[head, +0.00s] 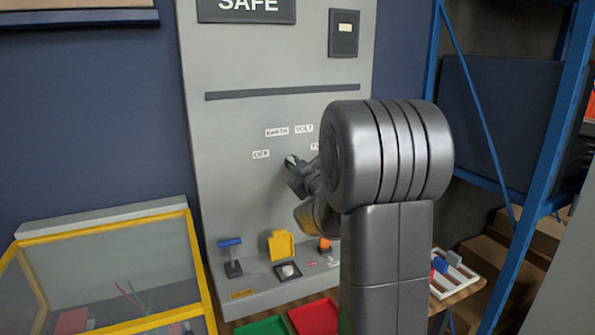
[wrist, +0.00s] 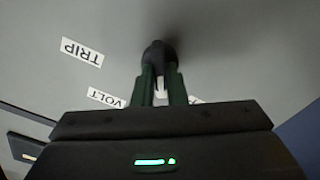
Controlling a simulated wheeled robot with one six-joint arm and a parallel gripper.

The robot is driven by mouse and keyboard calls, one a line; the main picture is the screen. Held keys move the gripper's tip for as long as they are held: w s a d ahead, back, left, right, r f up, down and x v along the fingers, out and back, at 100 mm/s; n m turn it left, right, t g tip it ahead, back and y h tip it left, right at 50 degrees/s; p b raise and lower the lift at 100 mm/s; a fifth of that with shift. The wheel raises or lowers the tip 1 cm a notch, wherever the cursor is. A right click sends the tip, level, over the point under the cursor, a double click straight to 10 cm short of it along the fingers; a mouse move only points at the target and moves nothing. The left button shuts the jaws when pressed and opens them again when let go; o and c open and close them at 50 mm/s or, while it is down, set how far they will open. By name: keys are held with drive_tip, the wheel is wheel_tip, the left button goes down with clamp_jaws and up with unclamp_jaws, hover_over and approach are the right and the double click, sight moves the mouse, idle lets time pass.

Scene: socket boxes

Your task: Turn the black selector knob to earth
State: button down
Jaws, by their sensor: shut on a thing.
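The black selector knob (wrist: 158,54) is on the grey panel, with my gripper's (wrist: 161,80) two fingers shut on it, one on each side. A white mark shows between the fingers. In the head view my gripper (head: 294,172) is at the panel, below the printed labels, and mostly hides the knob. The EARTH label (head: 277,131) is above it, the VOLT label (head: 304,128) is right of that, and the OFF label (head: 261,154) is to the left. The TRIP label (wrist: 82,52) shows whole in the wrist view. I cannot tell exactly which label the knob points to.
Below are a blue-topped handle (head: 231,256), a yellow block (head: 281,245) and an orange part (head: 325,244) on the panel's ledge. A yellow-framed clear box (head: 190,245) stands at left. A blue rack (head: 553,130) stands at right. Green and red trays lie in front.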

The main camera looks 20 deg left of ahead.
drive_tip(key=shift+m, duration=1)
drive_tip(key=c, duration=1.5)
unclamp_jaws()
drive_tip(key=shift+o, duration=0.2)
drive_tip(key=b+v, duration=0.2)
drive_tip(key=v, duration=1.2)
drive_tip(key=shift+w, duration=0.1)
